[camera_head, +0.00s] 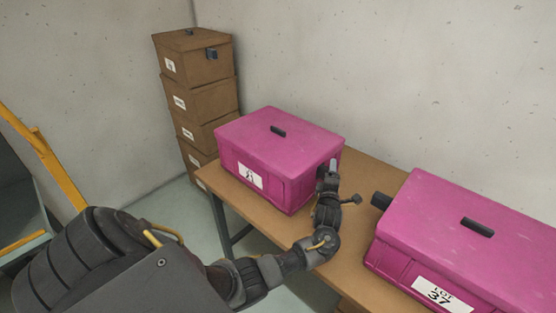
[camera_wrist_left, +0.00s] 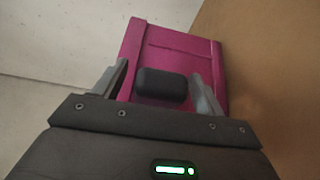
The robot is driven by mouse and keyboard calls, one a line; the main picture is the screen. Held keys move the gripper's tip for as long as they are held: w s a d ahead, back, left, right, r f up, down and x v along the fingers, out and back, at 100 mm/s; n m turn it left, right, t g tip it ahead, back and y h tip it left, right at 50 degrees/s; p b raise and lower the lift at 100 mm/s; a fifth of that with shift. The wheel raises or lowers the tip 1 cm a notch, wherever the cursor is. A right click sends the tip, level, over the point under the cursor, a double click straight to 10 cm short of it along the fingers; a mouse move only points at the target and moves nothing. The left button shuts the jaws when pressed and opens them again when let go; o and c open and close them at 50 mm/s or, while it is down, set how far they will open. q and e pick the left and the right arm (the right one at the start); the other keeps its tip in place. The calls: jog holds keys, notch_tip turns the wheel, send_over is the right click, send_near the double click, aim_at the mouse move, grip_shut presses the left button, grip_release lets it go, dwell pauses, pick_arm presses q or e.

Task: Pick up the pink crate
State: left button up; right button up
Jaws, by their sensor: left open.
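A closed pink crate (camera_head: 265,140) with a black lid handle and a white label on its front stands on the wooden table (camera_head: 265,225). In the left wrist view, the pink crate (camera_wrist_left: 182,48) shows its end with a black side handle (camera_wrist_left: 160,86). My left gripper (camera_head: 328,172) is at the right end of this crate. In the left wrist view my left gripper (camera_wrist_left: 160,84) is open, with one finger on each side of the black handle. I cannot tell whether the fingers touch it. My right gripper is not in view.
A second pink crate (camera_head: 430,210) marked LOT 37 stands on the table to the right, close to my left forearm. A stack of brown boxes (camera_head: 200,100) stands behind the table's left end. A yellow-framed object (camera_head: 45,155) is at the far left. A concrete wall is behind.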

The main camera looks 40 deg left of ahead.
pick_arm(q)
grip_shut()
dwell(0.3)
jog(key=shift+r, duration=0.1)
jog(key=shift+r, duration=0.15)
